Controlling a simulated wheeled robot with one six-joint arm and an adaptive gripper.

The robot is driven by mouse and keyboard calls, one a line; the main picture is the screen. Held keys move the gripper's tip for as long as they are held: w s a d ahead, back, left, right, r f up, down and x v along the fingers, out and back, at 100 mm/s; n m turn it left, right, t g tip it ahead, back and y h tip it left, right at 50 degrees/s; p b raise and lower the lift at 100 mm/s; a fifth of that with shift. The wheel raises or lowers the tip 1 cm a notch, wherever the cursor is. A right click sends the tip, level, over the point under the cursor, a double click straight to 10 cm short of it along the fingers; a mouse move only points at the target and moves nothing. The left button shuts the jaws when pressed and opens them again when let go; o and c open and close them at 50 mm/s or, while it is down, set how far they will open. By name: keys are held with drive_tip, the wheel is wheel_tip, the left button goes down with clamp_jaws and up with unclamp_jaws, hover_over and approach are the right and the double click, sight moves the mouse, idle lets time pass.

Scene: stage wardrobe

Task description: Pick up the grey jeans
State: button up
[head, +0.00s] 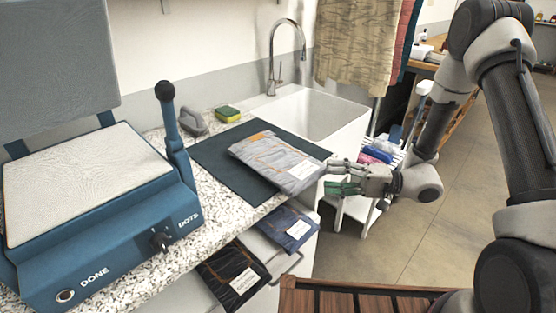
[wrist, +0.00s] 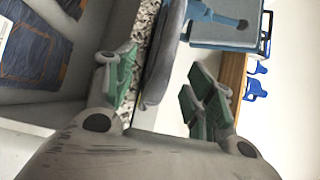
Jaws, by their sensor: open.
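The folded grey jeans (head: 275,162), with orange stitching and a white label, lie flat on a dark mat (head: 222,162) on the counter. In the wrist view the jeans (wrist: 164,58) show edge-on between the two fingers. My gripper (head: 338,177) is open at the right front end of the jeans, its green-padded fingers apart. In the wrist view my gripper (wrist: 158,90) has one finger on each side of the jeans' edge level, with nothing clasped. Whether a finger touches the cloth cannot be told.
A blue heat press (head: 95,215) stands on the left of the counter. A sink (head: 318,112) with a tap lies behind the mat. Below the counter edge, dark blue jeans (head: 290,228) and black jeans (head: 232,277) lie in open drawers. A sponge (head: 228,114) sits near the wall.

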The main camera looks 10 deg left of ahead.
sight(323, 177)
drive_tip(key=shift+a, duration=2)
clamp_jaws()
